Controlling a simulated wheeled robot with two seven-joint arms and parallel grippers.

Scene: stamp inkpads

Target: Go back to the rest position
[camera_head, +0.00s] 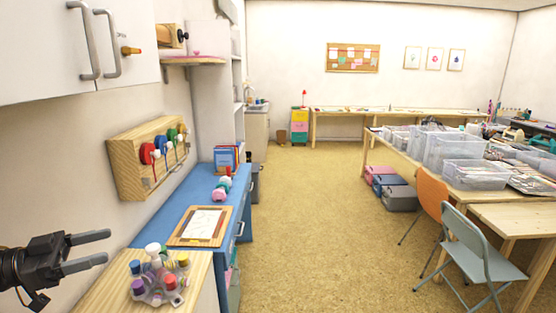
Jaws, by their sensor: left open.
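My left gripper (88,250) comes in from the left edge, its two grey fingers spread apart with nothing between them. It is above and left of the wooden counter end that bears a cluster of bottles and stamps with coloured tops (158,277). My right gripper is not in view. A wooden board with a white sheet (201,224) lies on the blue counter (174,214). Several round stamp-like pieces in pink, white and green (220,190) stand behind the board. A wooden wall rack with red, blue and green rolls (147,153) hangs above the counter.
White cabinets (45,45) hang at the upper left. An orange chair (431,194) and a grey folding chair (470,240) stand at the right by a long table with clear bins (453,151). The tan floor (310,220) between is clear.

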